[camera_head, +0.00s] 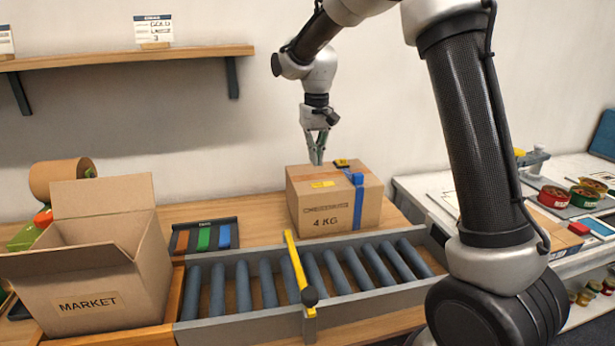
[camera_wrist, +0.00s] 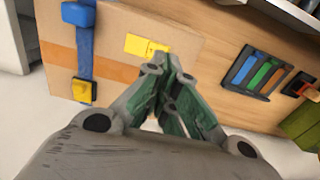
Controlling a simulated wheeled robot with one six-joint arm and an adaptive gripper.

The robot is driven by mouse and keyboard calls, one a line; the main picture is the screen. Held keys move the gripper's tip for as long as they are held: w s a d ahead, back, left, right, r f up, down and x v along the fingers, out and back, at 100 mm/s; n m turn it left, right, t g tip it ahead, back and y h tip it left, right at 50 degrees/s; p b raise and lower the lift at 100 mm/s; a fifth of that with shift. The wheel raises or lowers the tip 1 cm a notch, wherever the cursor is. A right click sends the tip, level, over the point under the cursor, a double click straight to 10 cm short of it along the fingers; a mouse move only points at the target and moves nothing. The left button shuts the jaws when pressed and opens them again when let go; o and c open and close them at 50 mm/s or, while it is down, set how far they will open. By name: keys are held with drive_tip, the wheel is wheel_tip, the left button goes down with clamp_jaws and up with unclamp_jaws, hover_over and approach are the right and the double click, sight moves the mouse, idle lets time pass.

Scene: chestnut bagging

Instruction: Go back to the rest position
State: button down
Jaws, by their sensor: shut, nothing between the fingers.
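My gripper (camera_head: 317,150) points down just above the closed cardboard box (camera_head: 318,205) marked "4 KG", near its back edge. Its fingers are shut and empty; they also show in the wrist view (camera_wrist: 168,75). The box stands behind the roller conveyor. It bears a blue strap (camera_head: 358,200), a yellow label (camera_head: 322,184) and a small yellow-black piece (camera_head: 341,162) on top. In the wrist view the box (camera_wrist: 110,45) lies ahead of the fingers. I cannot tell exactly how far the fingertips are from its top.
An open "MARKET" box (camera_head: 90,301) stands at the left. The roller conveyor (camera_head: 270,285) with a yellow bar (camera_head: 298,260) crosses the front. A tray of coloured strips (camera_head: 204,237) lies left of the closed box. A shelf (camera_head: 120,58) hangs on the wall. A side table with tins (camera_head: 554,196) is at right.

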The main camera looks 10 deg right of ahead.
drive_tip(key=shift+n+g, duration=0.3)
drive_tip(key=shift+n, duration=0.2)
drive_tip(key=s+f, duration=0.1)
drive_tip(key=s, duration=0.1)
drive_tip(key=s+d+f, duration=0.1)
drive_tip(key=shift+s+f, duration=0.2)
drive_tip(key=shift+s, duration=0.2)
drive_tip(key=s+d+r+t, duration=0.1)
drive_tip(key=s+d+r, duration=0.2)
drive_tip(key=s, duration=0.6)
drive_tip(key=s+d+r+t, duration=0.2)
drive_tip(key=s+d, duration=0.4)
drive_tip(key=s, duration=0.4)
drive_tip(key=s+d+r+m+t, duration=0.1)
drive_tip(key=s+d+r, duration=0.4)
drive_tip(key=s, duration=0.5)
drive_tip(key=shift+s+t, duration=0.15)
drive_tip(key=shift+t, duration=0.35)
